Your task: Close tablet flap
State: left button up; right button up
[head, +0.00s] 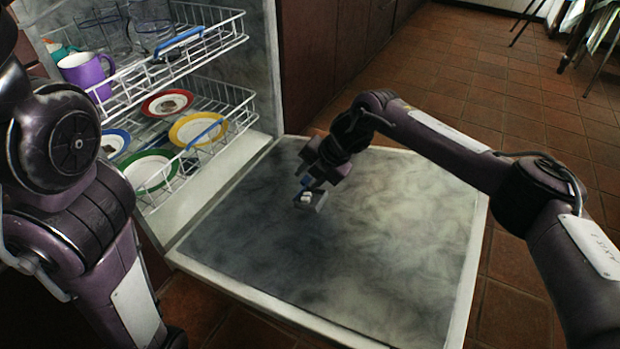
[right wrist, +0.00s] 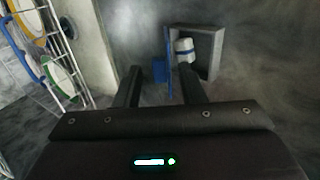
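The tablet compartment (head: 319,203) is a small grey box on the inner face of the lowered dishwasher door. In the right wrist view the compartment (right wrist: 213,66) holds a white tablet with a blue band (right wrist: 185,50). The blue flap (right wrist: 168,62) stands open, seen nearly edge-on at the compartment's left side, with a blue block beside it. My right gripper (head: 314,182) is just above the flap. In the wrist view the fingers of this gripper (right wrist: 160,80) are apart, with the flap's lower end between them in the picture; contact cannot be told. My left gripper is out of view.
The dishwasher door (head: 400,285) lies open and flat, mostly bare. The upper rack (head: 215,35) holds a purple mug (head: 86,72) and glasses. The lower rack (head: 240,108) holds several rimmed plates, left of my right gripper. Tiled floor (head: 490,70) lies beyond the door.

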jog(key=shift+c, duration=0.3)
grip_shut()
